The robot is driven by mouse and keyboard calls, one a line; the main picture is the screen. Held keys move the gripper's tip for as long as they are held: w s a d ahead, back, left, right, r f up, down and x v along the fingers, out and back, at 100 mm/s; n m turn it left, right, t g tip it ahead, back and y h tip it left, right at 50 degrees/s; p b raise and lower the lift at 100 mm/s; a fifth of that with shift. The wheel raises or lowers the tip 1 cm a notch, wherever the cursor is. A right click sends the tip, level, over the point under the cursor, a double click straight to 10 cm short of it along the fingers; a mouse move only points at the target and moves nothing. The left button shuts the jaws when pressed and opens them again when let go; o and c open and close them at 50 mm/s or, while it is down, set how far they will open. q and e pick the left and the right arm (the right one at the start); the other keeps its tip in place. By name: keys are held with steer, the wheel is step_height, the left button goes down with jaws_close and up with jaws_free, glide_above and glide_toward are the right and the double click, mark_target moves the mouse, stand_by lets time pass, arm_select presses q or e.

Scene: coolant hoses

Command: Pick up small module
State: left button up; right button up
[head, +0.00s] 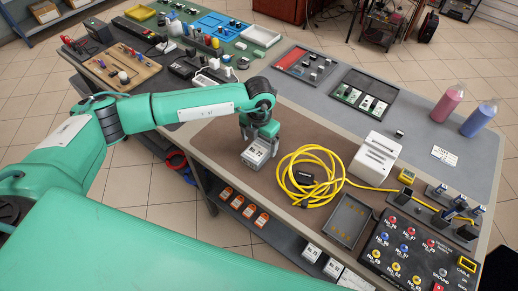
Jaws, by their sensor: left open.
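A small grey-white module (256,153) with a printed label sits on the brown mat (220,146), near the table's front-left edge. My left gripper (259,136) points down directly over it, fingers apart and empty. The fingertips are close to the module's upper part; I cannot tell whether they touch it. The gripper covers the module's far side. My right gripper does not show.
A coiled yellow cable (312,177) lies just right of the module. Orange modules (243,204) and white modules (311,253) sit on a lower shelf.

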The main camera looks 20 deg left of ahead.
mark_target(260, 151)
arm_select(q)
steer(key=shift+f, duration=1.25)
steer(key=shift+r, duration=0.1)
steer(key=c, duration=1.3)
steer(key=shift+c, duration=0.2)
